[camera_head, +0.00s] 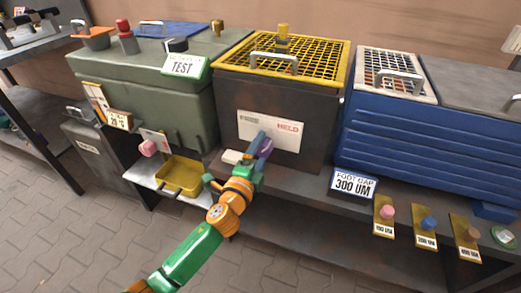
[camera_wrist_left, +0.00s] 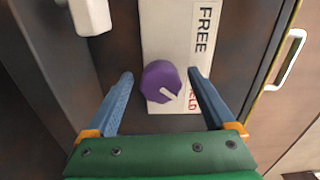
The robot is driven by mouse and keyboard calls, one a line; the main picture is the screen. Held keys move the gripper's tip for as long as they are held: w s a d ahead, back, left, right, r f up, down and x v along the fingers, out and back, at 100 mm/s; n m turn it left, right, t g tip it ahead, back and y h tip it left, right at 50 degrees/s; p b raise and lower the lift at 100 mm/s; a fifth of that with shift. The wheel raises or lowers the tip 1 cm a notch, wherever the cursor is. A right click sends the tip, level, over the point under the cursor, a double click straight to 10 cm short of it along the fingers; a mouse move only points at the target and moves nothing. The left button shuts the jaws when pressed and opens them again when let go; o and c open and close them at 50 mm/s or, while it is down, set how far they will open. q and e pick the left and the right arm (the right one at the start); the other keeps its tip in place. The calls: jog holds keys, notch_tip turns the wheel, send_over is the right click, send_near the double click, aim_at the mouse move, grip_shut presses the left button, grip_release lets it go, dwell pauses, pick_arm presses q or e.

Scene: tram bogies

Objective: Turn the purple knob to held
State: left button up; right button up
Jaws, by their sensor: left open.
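The purple knob (camera_wrist_left: 161,82) sits on a white plate (camera_wrist_left: 153,30) marked FREE in black and HELD in red. In the wrist view its white pointer mark slants down and right, toward the HELD lettering. In the head view the knob (camera_head: 266,147) is partly hidden by my left gripper (camera_head: 262,141), in front of the dark box with the yellow grille. In the wrist view the fingers of my left gripper (camera_wrist_left: 161,74) are apart, one on each side of the knob, with visible gaps. My right gripper is out of view.
A white block-like handle (camera_wrist_left: 93,14) juts out left of the plate. A yellow tray (camera_head: 181,176) and pink knob (camera_head: 148,148) are left of my gripper. A green TEST box (camera_head: 140,85) and blue box (camera_head: 430,140) flank the dark box (camera_head: 225,105).

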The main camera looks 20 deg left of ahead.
pick_arm(q)
jog(key=s, duration=0.7)
jog(key=shift+w+a, duration=0.1)
